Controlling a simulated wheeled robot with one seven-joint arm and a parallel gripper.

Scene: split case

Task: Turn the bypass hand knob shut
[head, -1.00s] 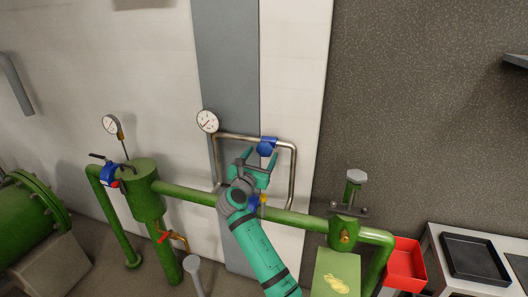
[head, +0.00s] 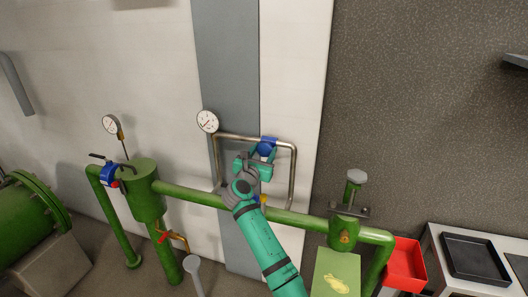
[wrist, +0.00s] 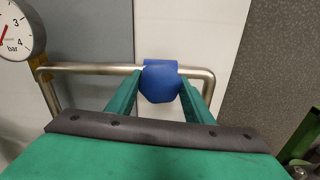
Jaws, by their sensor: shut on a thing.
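The blue bypass hand knob (head: 266,145) sits on the top run of the thin steel bypass loop (head: 294,175). My gripper (head: 263,154) reaches it from below and in front, with its green fingers shut on it. In the wrist view the knob (wrist: 161,84) lies between the two fingers, one at its left side and one at its right. The knob's underside and the finger pads' contact faces are mostly hidden.
A round gauge (head: 208,121) stands just left of the loop. The thick green pipe (head: 190,195) runs below it, with a blue-handled valve (head: 109,174) at left. A red bin (head: 405,262) and black tray (head: 474,258) are at right.

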